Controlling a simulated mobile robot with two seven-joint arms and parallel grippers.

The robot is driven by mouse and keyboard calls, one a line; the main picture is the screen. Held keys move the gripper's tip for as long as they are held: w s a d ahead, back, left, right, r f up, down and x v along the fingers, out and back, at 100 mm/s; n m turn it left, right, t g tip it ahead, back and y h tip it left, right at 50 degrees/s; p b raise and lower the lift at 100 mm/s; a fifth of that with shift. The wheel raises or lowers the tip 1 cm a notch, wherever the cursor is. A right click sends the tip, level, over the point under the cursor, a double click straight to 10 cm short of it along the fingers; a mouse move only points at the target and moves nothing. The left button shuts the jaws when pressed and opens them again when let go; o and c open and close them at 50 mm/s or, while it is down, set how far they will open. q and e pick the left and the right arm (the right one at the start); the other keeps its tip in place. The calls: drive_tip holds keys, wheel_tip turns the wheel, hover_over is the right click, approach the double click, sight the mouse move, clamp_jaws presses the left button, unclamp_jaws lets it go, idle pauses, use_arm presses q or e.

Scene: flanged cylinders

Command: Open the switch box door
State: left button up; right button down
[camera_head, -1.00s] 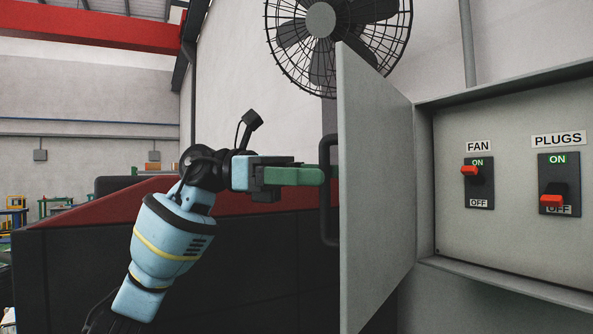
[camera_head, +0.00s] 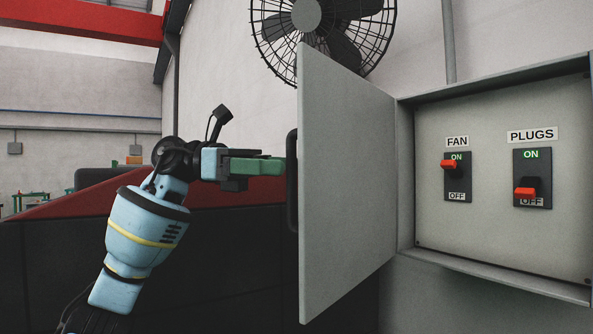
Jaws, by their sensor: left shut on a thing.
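The grey switch box (camera_head: 494,80) is on the wall at right. Its grey door (camera_head: 346,180) is hinged on the box's left side and stands swung well out, showing its inner face. A dark door handle (camera_head: 291,200) shows past the door's free edge at left. My left gripper (camera_head: 284,168), with green fingers, comes in from the left and is shut on the handle; the fingertips are partly hidden behind the door edge. Inside the box are the FAN switch (camera_head: 457,177), lever up at ON, and the PLUGS switch (camera_head: 532,178), lever down at OFF. My right gripper is not in view.
A black wall fan (camera_head: 322,35) is above the door. A dark, red-topped machine or bench (camera_head: 230,240) stands behind my left arm. The space in front of the open box is clear.

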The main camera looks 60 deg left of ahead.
use_arm(q)
drive_tip(key=shift+s+a+r+m, duration=0.15)
drive_tip(key=shift+s+r, duration=0.1)
drive_tip(key=shift+s, duration=0.2)
drive_tip(key=shift+s+a+r+m, duration=0.1)
drive_tip(key=shift+s+r+m, duration=0.1)
drive_tip(key=shift+s, duration=0.2)
drive_tip(key=shift+s+a, duration=0.2)
drive_tip(key=shift+a, duration=0.35)
drive_tip(key=shift+s+a, duration=0.15)
drive_tip(key=shift+a, duration=0.4)
drive_tip(key=s, duration=0.1)
drive_tip(key=s+a, duration=0.1)
drive_tip(key=shift+s+a+r, duration=0.1)
drive_tip(key=shift+s+r, duration=0.2)
drive_tip(key=shift+s, duration=0.05)
drive_tip(key=c, duration=1)
drive_tip(key=shift+w+a+f, duration=0.15)
drive_tip(key=shift+w+f, duration=0.05)
drive_tip(key=shift+w, duration=0.3)
drive_tip(key=shift+c, duration=0.2)
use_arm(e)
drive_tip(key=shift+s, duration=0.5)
